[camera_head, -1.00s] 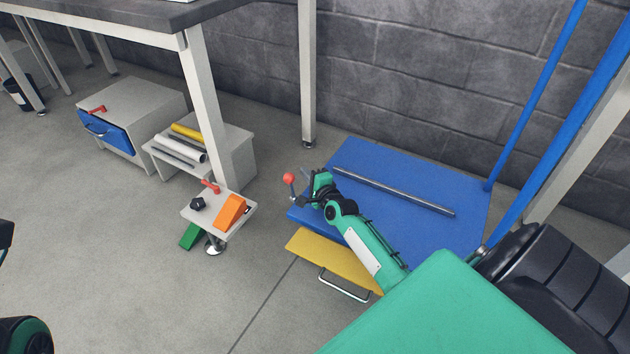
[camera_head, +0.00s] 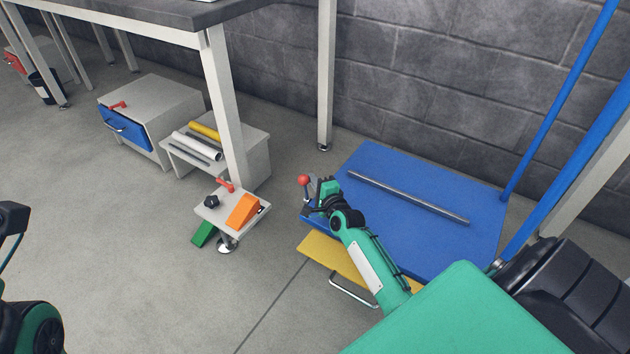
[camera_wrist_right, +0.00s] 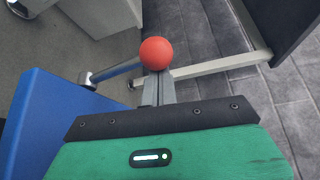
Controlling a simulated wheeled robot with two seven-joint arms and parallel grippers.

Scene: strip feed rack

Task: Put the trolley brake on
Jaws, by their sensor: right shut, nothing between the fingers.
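The trolley has a blue deck (camera_head: 400,205) and blue handle posts (camera_head: 560,105). A brake lever with a red ball knob (camera_head: 303,180) stands at the deck's left corner. My right gripper (camera_head: 313,194) is just to the right of the knob in the head view. In the right wrist view the red knob (camera_wrist_right: 156,53) sits just beyond the tips of the shut fingers (camera_wrist_right: 152,88), with its metal rod running off to the left. Nothing is between the fingers. I cannot tell whether they touch the knob. My left gripper is not in view.
A metal bar (camera_head: 410,198) lies on the deck. A yellow step (camera_head: 345,260) is in front of it. To the left, a small stand (camera_head: 222,218) holds an orange wedge (camera_head: 243,210), and a green wedge (camera_head: 204,233) is below. The floor in front is clear.

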